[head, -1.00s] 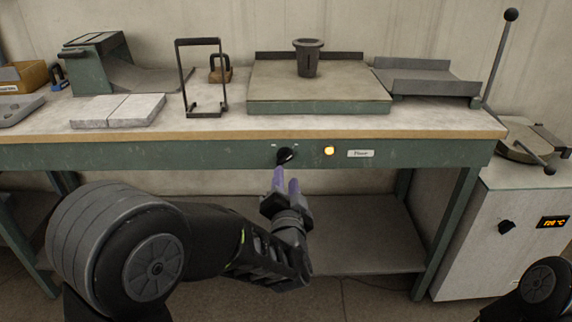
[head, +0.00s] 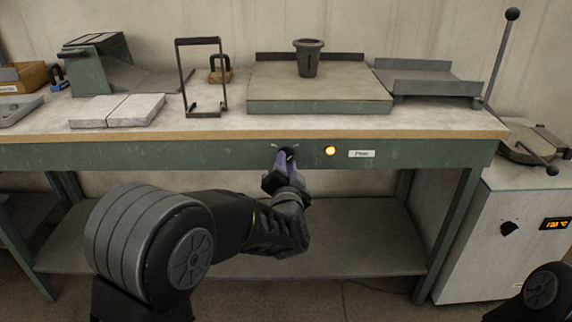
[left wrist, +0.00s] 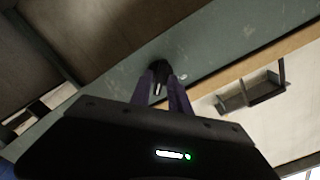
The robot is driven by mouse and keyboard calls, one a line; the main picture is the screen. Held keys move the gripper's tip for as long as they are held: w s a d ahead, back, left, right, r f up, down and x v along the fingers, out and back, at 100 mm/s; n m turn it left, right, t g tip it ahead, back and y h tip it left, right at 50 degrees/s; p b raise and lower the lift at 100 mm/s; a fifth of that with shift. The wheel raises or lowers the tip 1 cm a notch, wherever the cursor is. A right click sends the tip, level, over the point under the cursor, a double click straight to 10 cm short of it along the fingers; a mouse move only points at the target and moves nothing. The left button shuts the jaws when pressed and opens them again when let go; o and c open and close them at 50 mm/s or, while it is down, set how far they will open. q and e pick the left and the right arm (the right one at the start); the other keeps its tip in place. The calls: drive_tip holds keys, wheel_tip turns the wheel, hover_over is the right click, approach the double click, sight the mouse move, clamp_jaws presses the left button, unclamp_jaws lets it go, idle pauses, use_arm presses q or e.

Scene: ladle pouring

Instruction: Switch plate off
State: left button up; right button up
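A black knob (left wrist: 158,66) sits on the green front rail of the workbench; in the head view it is mostly hidden by my gripper. An orange indicator lamp (head: 330,151) glows to its right, beside a white label (head: 362,154). The flat plate (head: 320,88) rests on the bench top above. My left gripper (head: 285,160) is at the knob, its purple fingers on either side of it in the left wrist view (left wrist: 163,82). The fingers look parted around the knob; whether they press on it I cannot tell. My right gripper is out of view.
A dark crucible (head: 308,58) stands on the plate. A black wire stand (head: 203,80), pale slabs (head: 117,110) and a grey tray (head: 428,80) are on the bench. A lower shelf (head: 350,235) lies under the rail. A white cabinet (head: 500,225) with a display stands at right.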

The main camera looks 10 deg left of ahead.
use_arm(q)
clamp_jaws()
drive_tip(key=shift+f+n, duration=0.1)
drive_tip(key=shift+n, duration=0.4)
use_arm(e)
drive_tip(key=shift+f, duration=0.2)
use_arm(q)
drive_tip(key=shift+n+b, duration=5)
drive_tip(key=shift+n, duration=3.5)
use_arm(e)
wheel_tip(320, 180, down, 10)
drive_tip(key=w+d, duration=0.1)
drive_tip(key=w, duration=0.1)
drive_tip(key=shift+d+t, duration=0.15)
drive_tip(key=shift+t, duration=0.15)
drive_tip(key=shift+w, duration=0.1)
use_arm(q)
drive_tip(key=shift+o, duration=1.5)
unclamp_jaws()
